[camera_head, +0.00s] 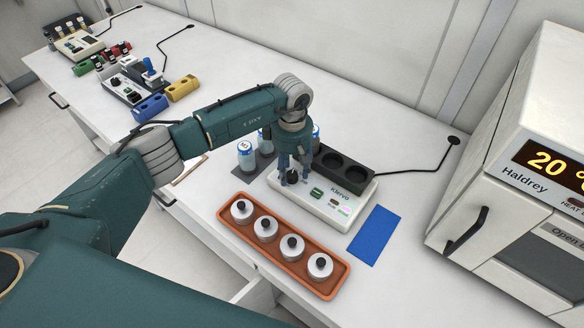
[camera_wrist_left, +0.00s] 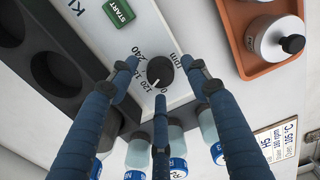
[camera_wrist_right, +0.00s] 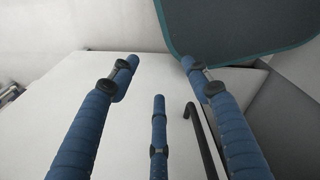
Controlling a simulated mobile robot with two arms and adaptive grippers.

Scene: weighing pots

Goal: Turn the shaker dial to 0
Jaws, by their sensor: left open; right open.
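The shaker (camera_head: 322,197) is a white box with a dark block of round wells on its back part. Its black dial (camera_wrist_left: 160,72) shows in the left wrist view with speed numbers around it and a white mark at its lower edge; I cannot tell exactly which number it points to. A green START button (camera_wrist_left: 119,12) lies beyond it. My left gripper (camera_head: 291,174) points down over the dial end. In the left wrist view its open fingers (camera_wrist_left: 155,84) stand around the dial, with no clear contact. My right gripper (camera_wrist_right: 155,72) is open and empty.
An orange tray (camera_head: 233,221) with several lidded metal pots lies in front of the shaker.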

